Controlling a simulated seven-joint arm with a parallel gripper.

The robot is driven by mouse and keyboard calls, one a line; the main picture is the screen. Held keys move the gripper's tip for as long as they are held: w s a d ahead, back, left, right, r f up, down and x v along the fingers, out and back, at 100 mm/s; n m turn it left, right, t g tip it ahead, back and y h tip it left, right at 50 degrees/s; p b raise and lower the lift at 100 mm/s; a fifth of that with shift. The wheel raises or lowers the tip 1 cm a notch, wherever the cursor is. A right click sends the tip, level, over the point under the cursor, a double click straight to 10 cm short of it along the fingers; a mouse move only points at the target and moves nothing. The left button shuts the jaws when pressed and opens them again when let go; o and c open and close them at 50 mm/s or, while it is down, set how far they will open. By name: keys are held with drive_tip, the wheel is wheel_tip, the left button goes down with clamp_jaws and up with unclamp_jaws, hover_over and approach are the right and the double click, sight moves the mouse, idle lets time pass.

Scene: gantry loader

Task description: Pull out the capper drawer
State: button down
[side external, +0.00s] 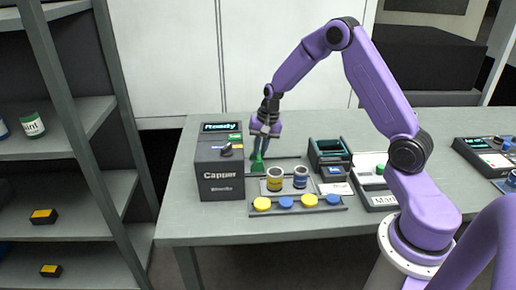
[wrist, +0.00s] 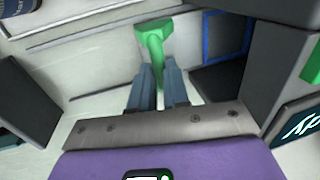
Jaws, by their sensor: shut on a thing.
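The capper (side external: 219,180) is a dark grey box on the table, with a lit "Ready" display on top and "Capper" on its front. A green handle (side external: 258,162) stands just right of it, low near the table. My gripper (side external: 262,150) points down at this handle from above. In the wrist view, my gripper (wrist: 157,80) has its two blue-grey fingers on either side of the green handle's (wrist: 154,38) stem and is shut on it. The drawer body cannot be made out clearly, so how far out it stands cannot be told.
Two jars, yellow (side external: 274,181) and blue (side external: 300,178), stand right of the capper. Several yellow and blue caps (side external: 286,202) sit in a row in front. A dark open-topped device (side external: 329,152) stands further right. Shelves (side external: 75,122) are at the left.

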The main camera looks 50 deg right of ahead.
drive_tip(key=s+d, duration=0.9)
drive_tip(key=d, duration=0.1)
drive_tip(key=shift+s, duration=0.4)
drive_tip(key=c, duration=1.2)
unclamp_jaws()
drive_tip(key=shift+o, duration=0.5)
drive_tip(key=shift+a, duration=0.1)
drive_tip(key=shift+r, duration=0.25)
wheel_tip(320, 180, up, 17)
drive_tip(key=s+d, duration=0.2)
drive_tip(key=shift+s+d+f, duration=0.15)
drive_tip(key=shift+s+d, duration=0.05)
